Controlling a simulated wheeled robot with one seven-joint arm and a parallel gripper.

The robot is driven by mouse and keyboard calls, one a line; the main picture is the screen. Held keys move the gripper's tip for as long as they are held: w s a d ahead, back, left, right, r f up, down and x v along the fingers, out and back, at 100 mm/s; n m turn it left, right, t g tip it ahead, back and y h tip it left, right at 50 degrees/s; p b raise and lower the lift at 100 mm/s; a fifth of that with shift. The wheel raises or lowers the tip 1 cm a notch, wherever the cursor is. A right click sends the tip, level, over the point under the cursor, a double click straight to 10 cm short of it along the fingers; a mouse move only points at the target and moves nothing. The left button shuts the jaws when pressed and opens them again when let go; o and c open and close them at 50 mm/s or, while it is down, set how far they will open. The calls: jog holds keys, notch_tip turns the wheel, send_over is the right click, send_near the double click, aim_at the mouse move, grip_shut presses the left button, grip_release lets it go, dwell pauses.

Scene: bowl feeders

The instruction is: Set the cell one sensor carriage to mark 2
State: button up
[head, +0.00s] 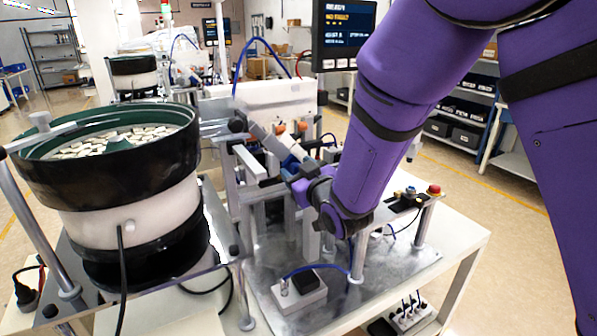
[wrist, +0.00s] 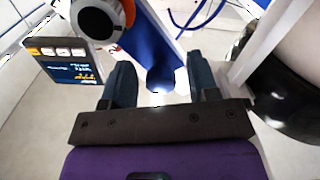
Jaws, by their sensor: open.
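My gripper (wrist: 160,64) is open in the wrist view, with its two dark fingers apart. A blue part (wrist: 158,78) shows between and beyond the fingers; I cannot tell whether they touch it. A round dark knob with an orange ring (wrist: 97,18) lies beyond the left finger. In the head view my purple arm reaches down to the cell's frame, and the wrist covers much of it. Orange-tipped parts (head: 281,128) show just behind the wrist. I cannot make out the sensor carriage for certain, and no scale marks are readable.
A black bowl feeder (head: 105,165) full of pale parts stands left of the frame. A monitor (head: 343,35) hangs behind my arm. A small block with a black top (head: 300,288) sits on the plate in front.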

jog(key=v, duration=1)
jog(key=shift+s+d, duration=0.3)
